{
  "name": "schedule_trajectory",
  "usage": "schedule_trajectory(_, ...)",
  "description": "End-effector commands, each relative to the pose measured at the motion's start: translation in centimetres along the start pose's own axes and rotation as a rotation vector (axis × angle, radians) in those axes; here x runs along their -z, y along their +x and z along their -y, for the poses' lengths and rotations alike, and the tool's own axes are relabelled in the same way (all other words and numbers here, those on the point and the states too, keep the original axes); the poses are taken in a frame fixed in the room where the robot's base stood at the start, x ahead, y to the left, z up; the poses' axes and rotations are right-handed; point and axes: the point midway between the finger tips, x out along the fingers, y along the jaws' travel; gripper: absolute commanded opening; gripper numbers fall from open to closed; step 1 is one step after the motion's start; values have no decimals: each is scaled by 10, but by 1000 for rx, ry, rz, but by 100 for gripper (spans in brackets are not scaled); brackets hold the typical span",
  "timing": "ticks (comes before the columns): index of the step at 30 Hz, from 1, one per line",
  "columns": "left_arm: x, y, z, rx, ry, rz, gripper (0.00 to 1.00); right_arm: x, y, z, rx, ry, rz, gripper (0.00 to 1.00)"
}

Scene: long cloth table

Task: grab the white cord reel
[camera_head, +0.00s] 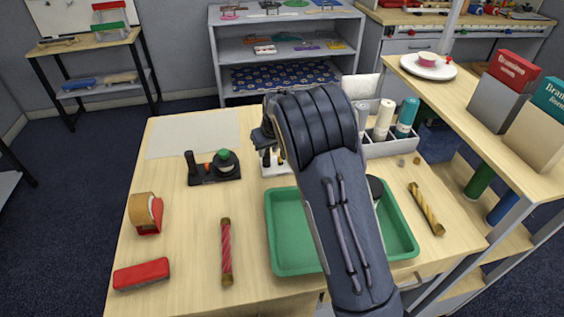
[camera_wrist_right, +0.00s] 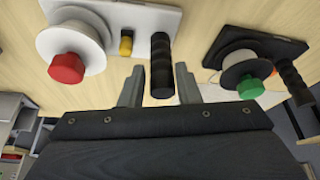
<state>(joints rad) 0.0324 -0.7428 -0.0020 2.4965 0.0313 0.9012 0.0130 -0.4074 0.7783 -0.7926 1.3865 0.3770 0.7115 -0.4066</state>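The white cord reel (camera_wrist_right: 78,40) shows in the right wrist view at the upper left, with a white base plate, a white drum, a red knob and an upright black handle (camera_wrist_right: 162,62). In the head view my right arm hides most of it; part of its white base (camera_head: 274,169) shows. My right gripper (camera_wrist_right: 160,88) is open, with its two fingers on either side of the black handle in the wrist view. I cannot tell whether they touch it. In the head view the arm hides the fingers. My left gripper is not in view.
A black cord reel (camera_head: 213,168) with a green knob stands to the left of the white one. A green tray (camera_head: 285,240) lies nearer. A white holder (camera_head: 385,148) with several rolls stands at the right. A tape dispenser (camera_head: 146,213) sits at the left.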

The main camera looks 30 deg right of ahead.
Motion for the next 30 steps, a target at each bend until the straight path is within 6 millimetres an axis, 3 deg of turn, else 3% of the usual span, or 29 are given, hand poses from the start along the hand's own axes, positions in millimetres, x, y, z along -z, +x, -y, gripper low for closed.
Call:
schedule_trajectory(9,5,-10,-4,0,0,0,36,0,43,1,-1,0,3,30)
schedule_trajectory(18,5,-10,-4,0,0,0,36,0,50,1,0,1,1,30)
schedule_trajectory(25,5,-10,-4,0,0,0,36,0,50,1,0,1,2,2)
schedule_trajectory(30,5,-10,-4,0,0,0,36,0,50,1,-1,0,0,0)
